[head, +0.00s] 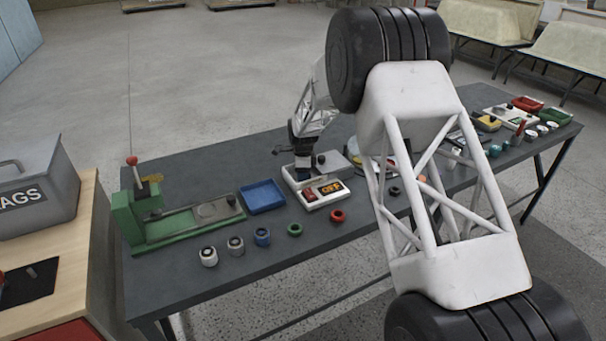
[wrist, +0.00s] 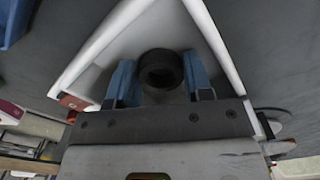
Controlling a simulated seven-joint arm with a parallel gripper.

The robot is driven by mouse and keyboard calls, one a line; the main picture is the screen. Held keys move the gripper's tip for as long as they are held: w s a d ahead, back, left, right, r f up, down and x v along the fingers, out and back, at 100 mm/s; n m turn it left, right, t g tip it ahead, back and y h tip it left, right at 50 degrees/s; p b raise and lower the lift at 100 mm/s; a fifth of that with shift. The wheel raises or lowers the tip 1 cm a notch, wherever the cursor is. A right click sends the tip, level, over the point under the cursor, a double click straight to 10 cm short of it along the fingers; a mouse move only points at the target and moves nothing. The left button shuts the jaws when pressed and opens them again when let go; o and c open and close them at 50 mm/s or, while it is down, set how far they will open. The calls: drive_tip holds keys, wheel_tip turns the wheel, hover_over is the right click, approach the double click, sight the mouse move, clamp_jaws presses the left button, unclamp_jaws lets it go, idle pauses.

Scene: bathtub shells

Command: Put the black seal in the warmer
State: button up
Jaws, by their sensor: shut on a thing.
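The warmer (head: 330,199) is a white box with a red switch and a lit OFF display, standing mid-bench. My gripper (head: 302,172) is over its back-left part. In the wrist view, my gripper (wrist: 160,82) has its blue fingers on both sides of the black seal (wrist: 160,70), a thick dark ring, and is shut on it. The warmer's white walls (wrist: 212,45) surround the seal and a grey floor in that view. I cannot tell whether the seal touches that floor. In the head view the held seal is not clearly visible.
A blue tray (head: 262,197) stands left of the warmer, and a green lever press (head: 150,215) further left. A red ring (head: 338,216), a green ring (head: 295,230) and small cylinders line the front edge. Another black ring (head: 395,191) lies right. My arm hides part of the bench.

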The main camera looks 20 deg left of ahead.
drive_tip(key=shift+f, duration=0.1)
drive_tip(key=o, duration=0.6)
wheel_tip(320, 180, up, 12)
drive_tip(key=shift+r, duration=0.15)
idle(0.4)
idle(0.8)
